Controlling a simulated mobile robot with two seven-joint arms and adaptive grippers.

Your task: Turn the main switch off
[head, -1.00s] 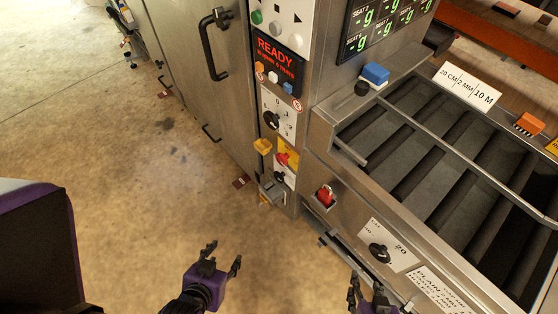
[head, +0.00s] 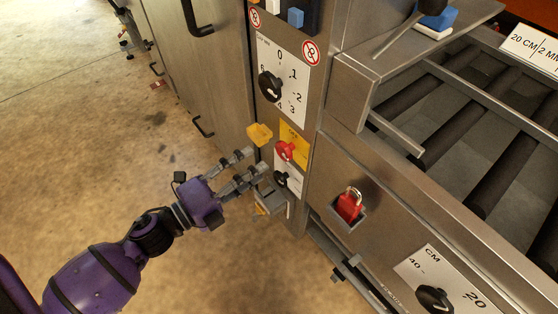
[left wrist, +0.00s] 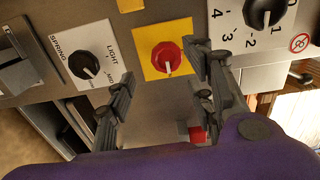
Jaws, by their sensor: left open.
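The main switch appears to be the red rotary knob (head: 286,150) on a yellow plate, low on the machine's front post. In the left wrist view the red knob (left wrist: 166,57) has a pale pointer mark and sits nearer the right-hand finger. My left gripper (head: 256,163) is open and empty, its fingers pointing at the panel just left of the knob in the head view. In the left wrist view the gripper (left wrist: 160,75) has its fingers spread on either side of the knob's line, apparently without gripping it. My right gripper is not in view.
A black knob (left wrist: 83,65) labelled SPRING and LIGHT is beside the yellow plate. A black numbered dial (head: 270,86) is above it. A yellow holder (head: 259,134) juts out near the fingers. A red padlock (head: 349,206) sits right of the post.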

